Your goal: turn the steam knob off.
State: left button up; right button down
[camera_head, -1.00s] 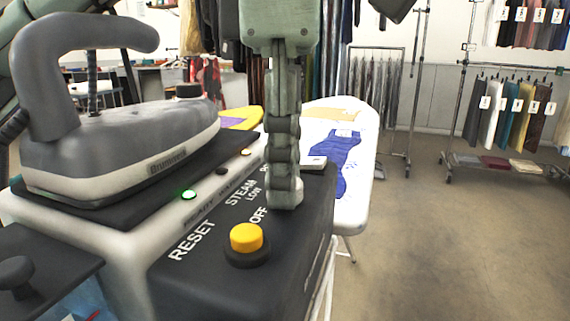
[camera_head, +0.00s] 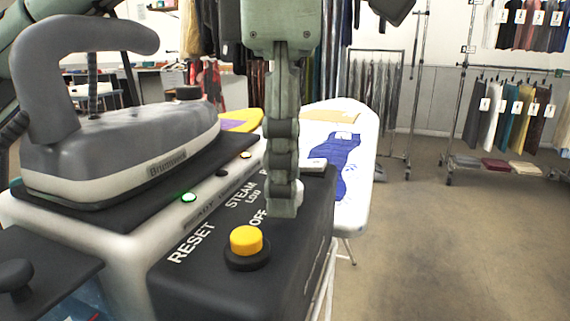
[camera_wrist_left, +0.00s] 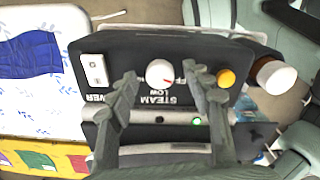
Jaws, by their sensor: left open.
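The steam knob (camera_wrist_left: 160,73) is round and white with a small red mark, on the dark control panel (camera_wrist_left: 140,42) by the STEAM, LOW and OFF labels. In the wrist view my left gripper (camera_wrist_left: 162,77) is open, with one finger on each side of the knob and a gap visible to both. In the head view the left gripper (camera_head: 282,212) points straight down over the panel and hides most of the knob. Whether the fingertips touch the panel cannot be told. My right gripper is not in view.
A yellow reset button (camera_head: 246,240) stands close to the gripper on the panel. A white switch (camera_wrist_left: 95,69) is on the panel's other side. A grey iron (camera_head: 120,140) rests on the station at the left, and an ironing board (camera_head: 352,205) stands behind.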

pick_arm(q)
notch_tip(320, 180, up, 12)
dwell(0.7)
dwell(0.4)
